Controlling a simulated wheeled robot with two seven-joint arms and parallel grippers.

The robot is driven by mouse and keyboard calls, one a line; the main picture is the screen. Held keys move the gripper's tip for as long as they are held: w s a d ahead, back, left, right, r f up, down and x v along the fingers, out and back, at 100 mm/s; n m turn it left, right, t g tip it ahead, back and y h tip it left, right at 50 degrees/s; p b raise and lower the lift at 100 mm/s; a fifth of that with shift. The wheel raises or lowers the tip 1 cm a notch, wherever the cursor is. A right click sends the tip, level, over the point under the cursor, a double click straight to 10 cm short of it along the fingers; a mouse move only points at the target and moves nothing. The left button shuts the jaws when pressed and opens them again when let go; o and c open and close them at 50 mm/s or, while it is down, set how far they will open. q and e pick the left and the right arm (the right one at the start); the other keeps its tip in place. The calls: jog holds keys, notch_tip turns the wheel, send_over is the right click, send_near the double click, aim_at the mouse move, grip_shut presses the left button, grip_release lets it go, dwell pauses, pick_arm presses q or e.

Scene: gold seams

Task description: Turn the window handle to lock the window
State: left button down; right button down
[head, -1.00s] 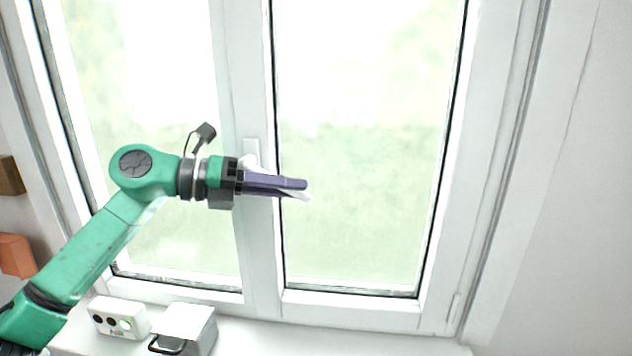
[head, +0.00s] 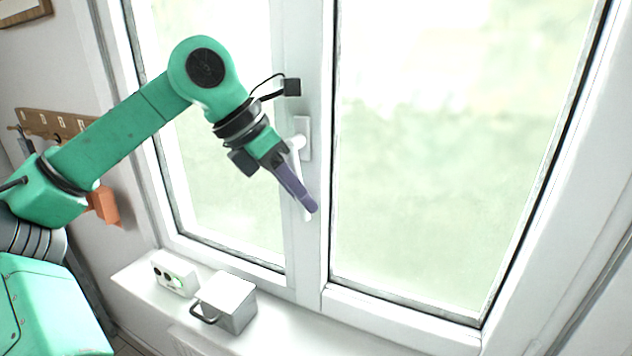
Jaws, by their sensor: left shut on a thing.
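The white window handle (head: 297,143) is on the middle frame post of the window (head: 440,160). Its base plate stands upright. Its lever points down and slightly right, largely behind my fingers, with its white tip showing just below them. My left gripper (head: 309,206) comes in from the upper left with its purple fingers pointing down and right along the lever, and is shut on it. The window sashes look closed against the frame. My right gripper is not in view.
On the white sill (head: 290,330) stand a grey-white box (head: 232,300) with a dark handle and a small white device (head: 175,273) with dark round spots and a green light. A wooden hook rail (head: 60,122) and an orange item (head: 104,205) are on the left wall.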

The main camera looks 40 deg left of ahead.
pick_arm(q)
jog(key=shift+s+a+f+g+y+p, duration=0.1)
jog(key=shift+s+a+g+y+p, duration=0.15)
jog(key=shift+a+y+p, duration=0.65)
jog(key=shift+d, duration=0.2)
jog(key=c, duration=0.8)
grip_release()
jog(key=shift+w, duration=0.1)
jog(key=v, duration=1.4)
jog(key=shift+r, duration=0.25)
